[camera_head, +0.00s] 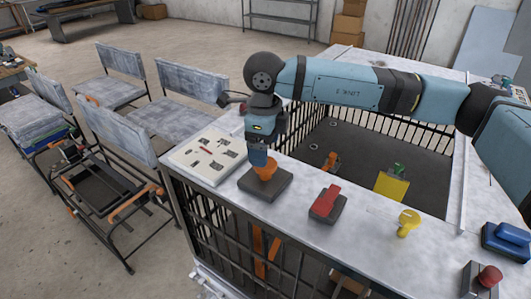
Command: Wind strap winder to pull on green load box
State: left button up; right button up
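An orange winder knob (266,170) stands on a dark square base (278,186) on the grey frame's front rail. My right arm reaches in from the right, and its gripper (260,157) points down at the top of the orange knob. Its fingers overlap the knob; whether they are closed on it is not clear. A small green item (398,169), possibly the load box, shows inside the railed frame behind a yellow plate (391,187). No strap can be made out between the knob and the green item. My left gripper is out of view.
Along the same rail stand a red lever (326,201), a yellow knob (408,222), a blue block (508,240) and a red button (489,276). A white panel (207,155) lies left of the winder. Several chairs stand at the left.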

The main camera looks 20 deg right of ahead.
aim_at(265, 170)
jog(key=shift+f+p, duration=0.4)
jog(key=shift+f, duration=1.65)
jog(key=c, duration=0.9)
